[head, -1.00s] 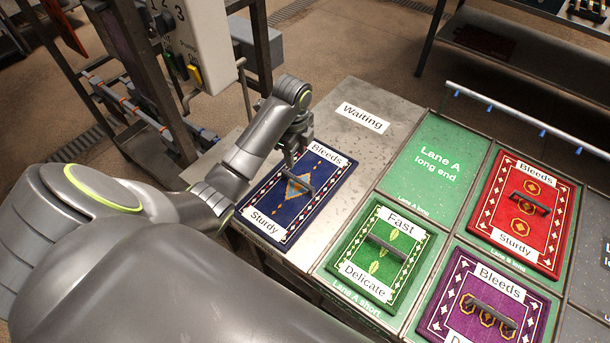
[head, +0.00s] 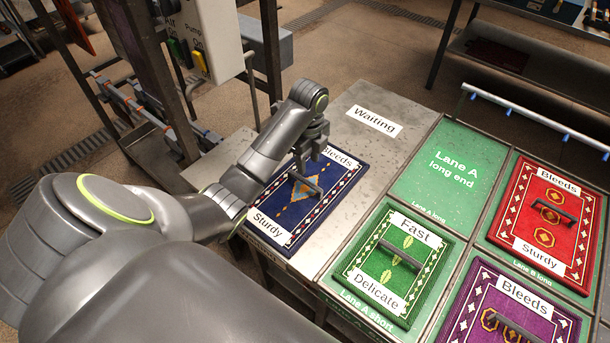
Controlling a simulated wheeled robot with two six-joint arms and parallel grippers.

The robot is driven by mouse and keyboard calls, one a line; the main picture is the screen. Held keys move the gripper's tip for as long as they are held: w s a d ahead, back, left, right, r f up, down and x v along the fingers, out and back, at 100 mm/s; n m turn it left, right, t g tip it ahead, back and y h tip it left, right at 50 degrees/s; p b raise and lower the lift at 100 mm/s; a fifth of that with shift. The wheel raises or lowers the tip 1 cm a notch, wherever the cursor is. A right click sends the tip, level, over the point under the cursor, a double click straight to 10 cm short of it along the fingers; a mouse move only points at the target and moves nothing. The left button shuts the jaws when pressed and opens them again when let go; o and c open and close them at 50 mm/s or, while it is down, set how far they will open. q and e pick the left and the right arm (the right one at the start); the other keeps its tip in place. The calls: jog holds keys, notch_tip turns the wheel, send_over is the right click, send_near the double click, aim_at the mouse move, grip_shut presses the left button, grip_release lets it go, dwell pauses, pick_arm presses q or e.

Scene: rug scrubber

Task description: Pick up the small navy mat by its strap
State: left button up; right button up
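The small navy mat (head: 282,213) lies flat on the metal surface marked "Waiting". It has an orange diamond in the middle and white labels reading "Bleeds" and "Sturdy". Its dark grey strap (head: 306,183) stands up as a low handle across the middle. My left gripper (head: 309,163) points down above the mat, just behind the strap in the picture. Its two fingers look apart and empty, and they cover the edge of the "Bleeds" label. Whether a fingertip touches the strap I cannot tell. My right gripper is not in view.
To the right lie a green mat (head: 402,243), a red mat (head: 568,203) and a purple mat (head: 470,322), each with a strap. The green "Lane A long end" panel (head: 440,205) is bare. A control box on a rack (head: 207,30) stands behind my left arm.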

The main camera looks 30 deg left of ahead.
aim_at(308, 182)
pick_arm(q)
jog(key=shift+f+b, duration=2.3)
jog(key=shift+f, duration=0.4)
notch_tip(308, 182, down, 2)
jog(key=b, duration=0.2)
jog(key=shift+w+a+f+b, duration=0.1)
jog(key=shift+f+b, duration=0.15)
jog(key=shift+b, duration=0.05)
jog(key=shift+f, duration=0.95)
grip_shut()
